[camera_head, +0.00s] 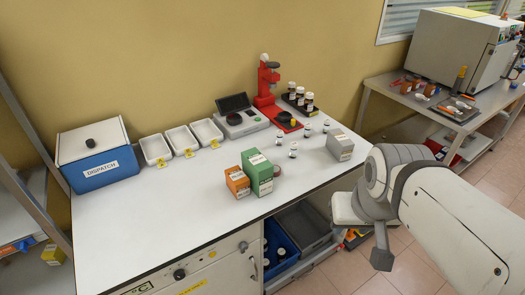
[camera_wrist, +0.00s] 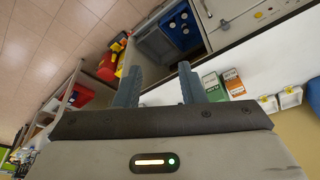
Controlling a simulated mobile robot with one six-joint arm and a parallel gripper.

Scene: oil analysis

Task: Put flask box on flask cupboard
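Three small labelled boxes stand on the white bench: an orange box (camera_head: 238,182), a taller green box (camera_head: 258,172) and a grey box (camera_head: 340,145). Their labels are too small to read, so I cannot tell which is the flask box. The green box (camera_wrist: 213,87) and orange box (camera_wrist: 234,84) also show in the wrist view, beyond my fingers. My gripper (camera_wrist: 159,78) is open, with nothing between its fingers. In the head view my arm is at the right, off the bench's right end, and the fingers are not clear. I cannot make out which unit is the flask cupboard.
The white bench (camera_head: 150,225) has a blue DISPATCH box (camera_head: 98,160), several white trays (camera_head: 181,139), a scale (camera_head: 240,118), a red device (camera_head: 268,88) and small jars. Below are a blue crate (camera_head: 280,249) and a grey crate (camera_head: 304,228). A side table holds a large machine (camera_head: 455,50).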

